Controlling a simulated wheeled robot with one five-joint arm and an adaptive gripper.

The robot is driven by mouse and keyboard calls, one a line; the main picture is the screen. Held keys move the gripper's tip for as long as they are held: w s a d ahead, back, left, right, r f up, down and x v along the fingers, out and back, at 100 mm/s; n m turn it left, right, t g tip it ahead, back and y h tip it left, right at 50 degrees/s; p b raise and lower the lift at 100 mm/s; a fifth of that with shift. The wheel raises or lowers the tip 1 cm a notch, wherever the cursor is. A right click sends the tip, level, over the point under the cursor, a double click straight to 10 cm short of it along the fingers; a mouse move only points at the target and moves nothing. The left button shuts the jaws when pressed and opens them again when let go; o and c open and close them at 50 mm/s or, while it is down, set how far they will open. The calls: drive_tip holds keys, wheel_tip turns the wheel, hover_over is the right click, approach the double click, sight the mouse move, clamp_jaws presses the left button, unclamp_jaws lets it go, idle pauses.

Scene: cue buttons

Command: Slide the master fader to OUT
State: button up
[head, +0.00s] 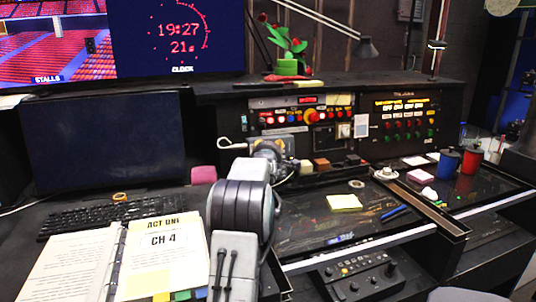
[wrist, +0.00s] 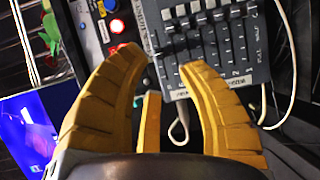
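In the head view my gripper (head: 288,148) is at the left end of the rear console, and my arm hides part of this area.
Red and white buttons (wrist: 117,25) sit beside the panel in the wrist view. A white cable (wrist: 287,70) loops around its right side. In the head view, a script binder (head: 165,245), keyboard (head: 75,215) and dark monitor (head: 105,145) are left of my arm.

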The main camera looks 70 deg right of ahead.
drive_tip(key=f+v, duration=0.1)
drive_tip(key=v, duration=0.5)
drive_tip(key=shift+a+r, duration=0.2)
drive_tip(key=shift+r, duration=0.3)
drive_tip(key=shift+o, duration=0.3)
